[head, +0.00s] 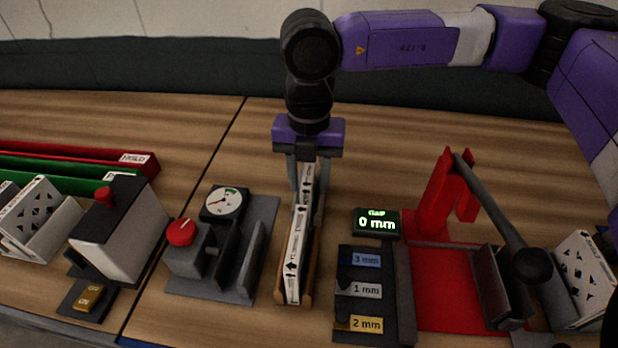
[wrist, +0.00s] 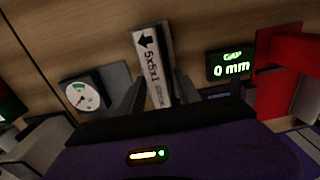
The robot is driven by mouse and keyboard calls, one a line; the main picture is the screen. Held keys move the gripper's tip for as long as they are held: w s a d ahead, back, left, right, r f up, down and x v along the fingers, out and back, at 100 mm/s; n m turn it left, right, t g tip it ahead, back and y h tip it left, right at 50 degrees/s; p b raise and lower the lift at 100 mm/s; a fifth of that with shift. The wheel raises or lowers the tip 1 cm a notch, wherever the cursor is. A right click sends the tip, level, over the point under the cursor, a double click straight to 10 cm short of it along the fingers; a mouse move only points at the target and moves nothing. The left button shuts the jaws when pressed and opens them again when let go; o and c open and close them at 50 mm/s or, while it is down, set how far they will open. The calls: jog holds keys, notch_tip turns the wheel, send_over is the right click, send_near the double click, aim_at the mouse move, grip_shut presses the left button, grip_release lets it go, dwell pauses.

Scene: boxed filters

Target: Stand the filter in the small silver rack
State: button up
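A thin white filter (head: 299,240) with black arrows along its edge stands upright in a narrow brown wooden holder (head: 308,298). In the wrist view the filter (wrist: 152,65) shows its edge print, "5x5x1". My gripper (head: 306,185) is above the rear end of the filter, pointing down, with one finger on each side of it. I cannot tell whether the fingers press on it. A small grey rack (head: 60,228) at the far left holds white patterned filters. Another grey stand with a patterned white filter (head: 585,275) is at the far right; I cannot tell which is the silver rack.
Left of the filter is a grey fixture with a dial (head: 223,203) and red knob (head: 180,232). Right are a "0 mm" display (head: 376,222), labelled gauge blocks (head: 360,290) and a red lever press (head: 440,205). A white box-like device (head: 118,235) stands left. Bare wood lies behind.

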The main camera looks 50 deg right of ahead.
notch_tip(320, 180, up, 12)
jog(key=shift+r, duration=0.15)
dwell(0.3)
dwell(0.4)
